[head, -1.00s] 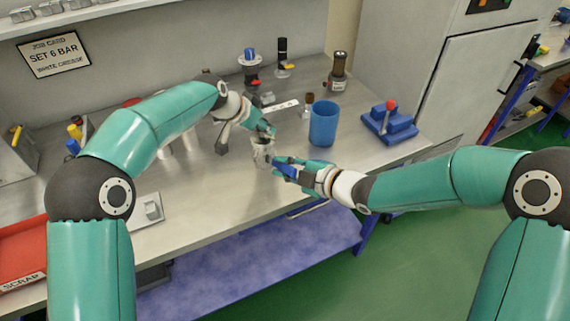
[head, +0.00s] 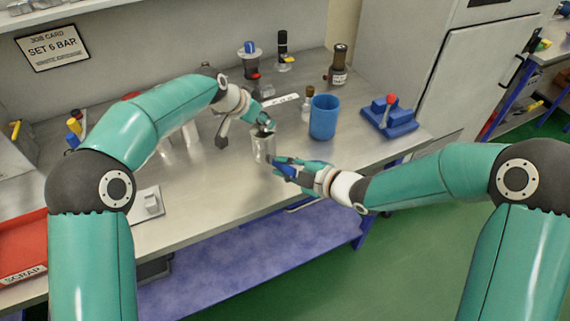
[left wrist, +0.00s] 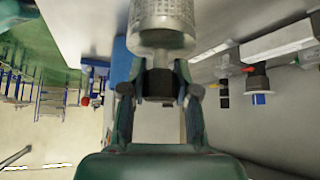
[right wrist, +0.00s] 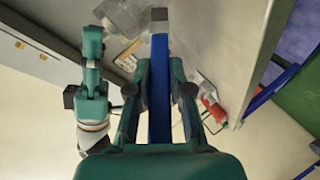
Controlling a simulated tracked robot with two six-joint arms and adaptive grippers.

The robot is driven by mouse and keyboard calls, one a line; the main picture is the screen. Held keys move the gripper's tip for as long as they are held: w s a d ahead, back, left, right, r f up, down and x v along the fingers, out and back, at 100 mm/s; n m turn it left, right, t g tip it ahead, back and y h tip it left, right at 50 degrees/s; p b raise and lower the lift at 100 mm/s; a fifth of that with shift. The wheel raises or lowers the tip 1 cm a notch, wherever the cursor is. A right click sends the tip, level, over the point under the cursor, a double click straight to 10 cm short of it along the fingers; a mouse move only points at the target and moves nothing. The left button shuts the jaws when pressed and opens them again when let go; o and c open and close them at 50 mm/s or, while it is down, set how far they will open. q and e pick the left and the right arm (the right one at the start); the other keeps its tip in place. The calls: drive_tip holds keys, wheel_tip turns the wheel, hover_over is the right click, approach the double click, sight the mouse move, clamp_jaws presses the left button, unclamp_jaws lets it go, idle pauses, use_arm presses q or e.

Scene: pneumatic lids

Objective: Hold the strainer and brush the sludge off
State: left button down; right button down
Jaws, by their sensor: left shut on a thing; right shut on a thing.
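The strainer (head: 262,148) is a silvery mesh cylinder with a dark end piece. My left gripper (head: 264,125) is shut on that dark end and holds the strainer hanging over the bench. In the left wrist view the strainer (left wrist: 163,15) looks pale grey, with no dark sludge clear on the facing side. My right gripper (head: 284,167) is shut on the blue-handled brush (right wrist: 160,90), just right of and below the strainer. The brush's grey head (right wrist: 159,22) points away from the gripper; whether it touches the strainer I cannot tell.
A blue cup (head: 323,118) stands right of the strainer, with a small bottle (head: 307,105) beside it. A blue fixture with a red knob (head: 390,117) is further right. A red scrap tray (head: 22,250) is at far left. The bench front is mostly clear.

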drive_tip(key=shift+f, duration=0.1)
drive_tip(key=shift+f, duration=0.5)
drive_tip(key=shift+w+d+r, duration=0.1)
drive_tip(key=shift+r, duration=0.55)
drive_tip(key=shift+d+r, duration=0.1)
drive_tip(key=shift+r, duration=0.45)
drive_tip(key=shift+r, duration=0.1)
drive_tip(key=shift+d+r, duration=0.1)
drive_tip(key=shift+r, duration=0.45)
